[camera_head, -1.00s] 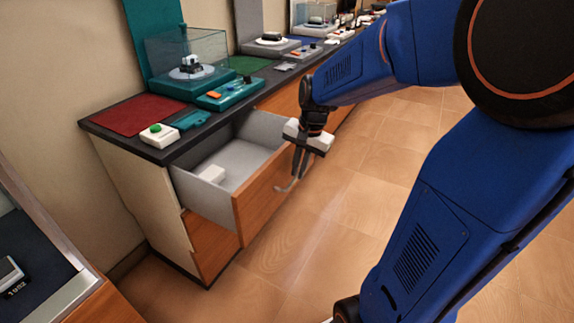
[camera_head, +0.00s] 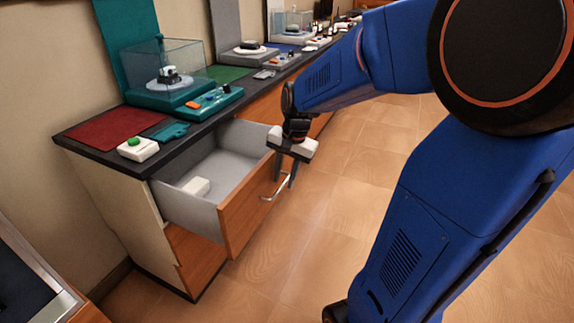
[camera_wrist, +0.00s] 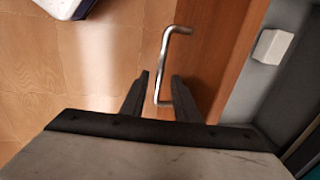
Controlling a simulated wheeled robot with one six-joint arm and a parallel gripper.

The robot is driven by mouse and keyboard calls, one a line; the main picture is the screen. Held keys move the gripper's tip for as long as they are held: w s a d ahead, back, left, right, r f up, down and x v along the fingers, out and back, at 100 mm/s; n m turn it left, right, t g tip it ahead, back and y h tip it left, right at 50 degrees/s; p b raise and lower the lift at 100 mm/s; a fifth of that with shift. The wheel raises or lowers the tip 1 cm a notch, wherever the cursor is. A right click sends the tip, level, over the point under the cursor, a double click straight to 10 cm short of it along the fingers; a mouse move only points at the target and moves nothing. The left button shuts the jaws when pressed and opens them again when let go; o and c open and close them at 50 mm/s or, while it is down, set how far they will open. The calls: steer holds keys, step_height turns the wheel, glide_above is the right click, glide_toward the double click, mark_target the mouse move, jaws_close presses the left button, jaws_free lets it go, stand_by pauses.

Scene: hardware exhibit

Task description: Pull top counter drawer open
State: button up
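The top counter drawer (camera_head: 234,165) stands pulled out from the counter, with its grey inside showing and a wooden front (camera_head: 247,212). Its metal bar handle (camera_head: 275,193) is on the front; it also shows in the wrist view (camera_wrist: 166,60). My gripper (camera_head: 285,181) is over the handle. In the wrist view my gripper (camera_wrist: 159,88) has its two dark fingers apart, with one end of the handle seen between them and a gap on either side. The fingers do not clamp the bar.
A small white block (camera_head: 196,187) lies in the drawer. The dark countertop (camera_head: 100,150) carries a red mat (camera_head: 110,127), a white box with a green button (camera_head: 137,148) and a teal display case (camera_head: 170,93). Clear tiled floor (camera_head: 330,215) lies right of the drawer.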

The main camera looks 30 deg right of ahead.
step_height(320, 180, up, 17)
steer(key=s+d, duration=0.2)
steer(key=shift+s, duration=0.3)
stand_by(0.4)
steer(key=s+a+f+n+t, duration=0.1)
steer(key=s+a+f+n, duration=0.2)
steer(key=s+f+n, duration=0.2)
steer(key=s+a+f+n+t+h, duration=0.1)
steer(key=s+f+n, duration=0.4)
steer(key=s, duration=0.7)
steer(key=shift+s+a+f+n+t, duration=0.3)
steer(key=shift+a+f+t, duration=0.25)
steer(key=shift+a, duration=0.5)
steer(key=shift+a, duration=0.15)
